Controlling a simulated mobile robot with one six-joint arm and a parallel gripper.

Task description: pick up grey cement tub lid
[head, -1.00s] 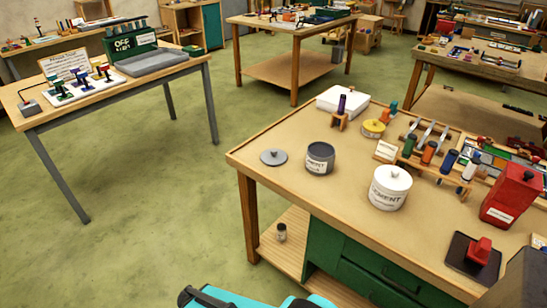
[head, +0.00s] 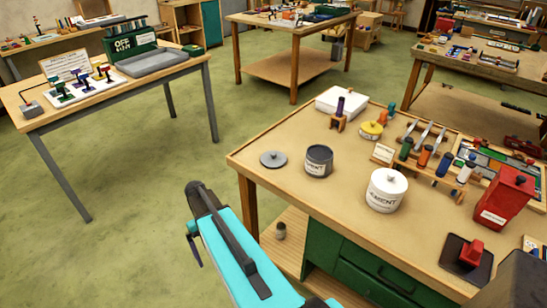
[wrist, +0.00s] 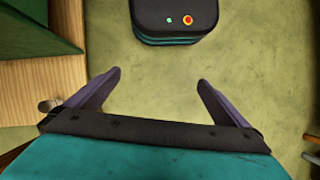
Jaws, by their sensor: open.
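The grey cement tub lid (head: 273,158), a flat round disc with a small knob, lies on the workbench (head: 262,185) near its left corner. The dark grey cement tub (head: 318,161) stands open just right of it, apart from the lid. My gripper (wrist: 160,76) is open and empty in the wrist view, with bare floor between its fingers. In the head view my arm is raised in front of the bench, below and left of the lid; the gripper is mostly hidden there. The lid is not in the wrist view.
A white cement tub (head: 385,190) with its lid on stands to the right. A red canister (head: 505,198) stands at the right. The bench left of the lid is clear.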

